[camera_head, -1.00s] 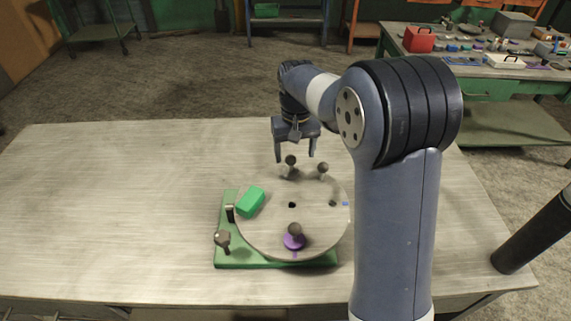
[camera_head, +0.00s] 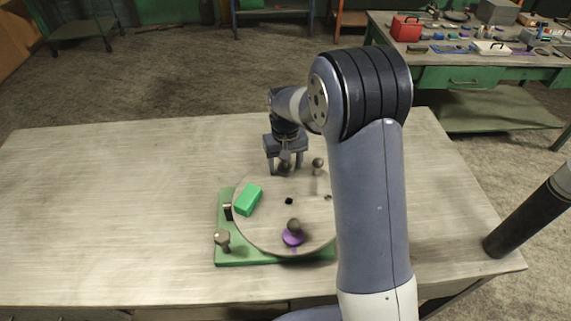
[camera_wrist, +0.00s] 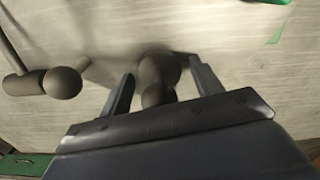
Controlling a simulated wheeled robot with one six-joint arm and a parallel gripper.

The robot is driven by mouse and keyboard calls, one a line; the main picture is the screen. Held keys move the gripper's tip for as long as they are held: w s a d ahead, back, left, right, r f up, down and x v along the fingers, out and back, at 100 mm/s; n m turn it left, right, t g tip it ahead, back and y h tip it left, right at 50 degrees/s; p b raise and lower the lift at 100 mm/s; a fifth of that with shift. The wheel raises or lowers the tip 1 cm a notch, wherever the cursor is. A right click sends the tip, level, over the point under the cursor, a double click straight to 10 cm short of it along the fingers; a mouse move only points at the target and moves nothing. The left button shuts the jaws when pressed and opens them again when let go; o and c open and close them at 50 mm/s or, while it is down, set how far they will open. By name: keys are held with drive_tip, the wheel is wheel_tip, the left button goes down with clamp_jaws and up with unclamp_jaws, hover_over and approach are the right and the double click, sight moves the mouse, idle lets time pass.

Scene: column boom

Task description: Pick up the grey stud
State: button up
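My gripper (camera_head: 285,172) points down over the far edge of the round turntable disc (camera_head: 268,222), its two fingers apart. A dark grey stud with a ball top (camera_head: 285,166) stands between the fingers. In the wrist view this stud (camera_wrist: 157,72) shows between the two fingertips, with gaps on both sides, so the gripper (camera_wrist: 160,88) is open and not holding it. A second dark stud (camera_head: 318,163) stands just right of the gripper; a ball-topped stud also shows at the left of the wrist view (camera_wrist: 62,83). The studs look alike in colour.
A green block (camera_head: 249,199) and a ball-topped stud with a purple base (camera_head: 293,237) are on the disc. A knob (camera_head: 222,238) stands on the green base plate (camera_head: 270,260). A black cylinder (camera_head: 525,220) is at the table's right. The table's left side is clear.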

drive_tip(key=c, duration=0.9)
wheel_tip(320, 180, up, 10)
drive_tip(key=shift+r+b, duration=0.1)
drive_tip(key=shift+b, duration=0.7)
